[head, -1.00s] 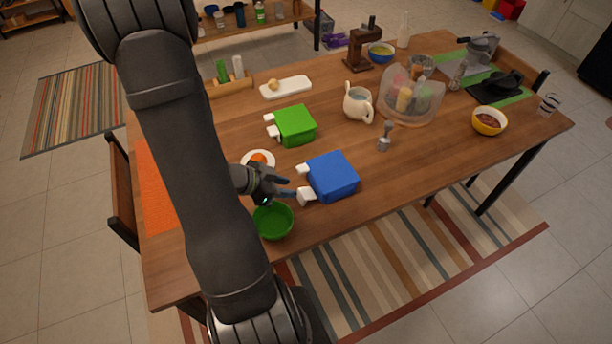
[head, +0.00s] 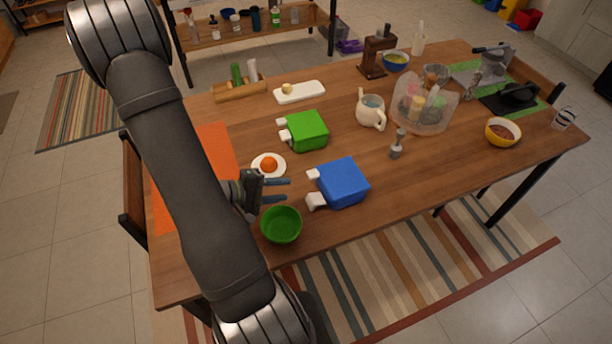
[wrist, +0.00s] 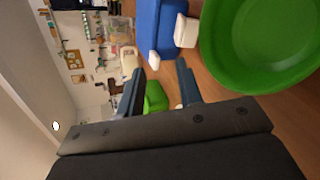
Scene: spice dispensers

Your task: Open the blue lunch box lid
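The blue lunch box (head: 343,182) is a closed box with two white tabs on its left side, near the front middle of the table. It also shows at the top of the wrist view (wrist: 158,28), with a white tab facing me. My gripper (head: 282,190) is just left of the lunch box, apart from its tabs. In the wrist view my gripper (wrist: 158,88) has its two dark fingers spread with nothing between them in its hold.
A green bowl (head: 281,225) stands right in front of my gripper. A white plate with an orange item (head: 269,164) is behind it. A green lunch box (head: 307,130) stands farther back.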

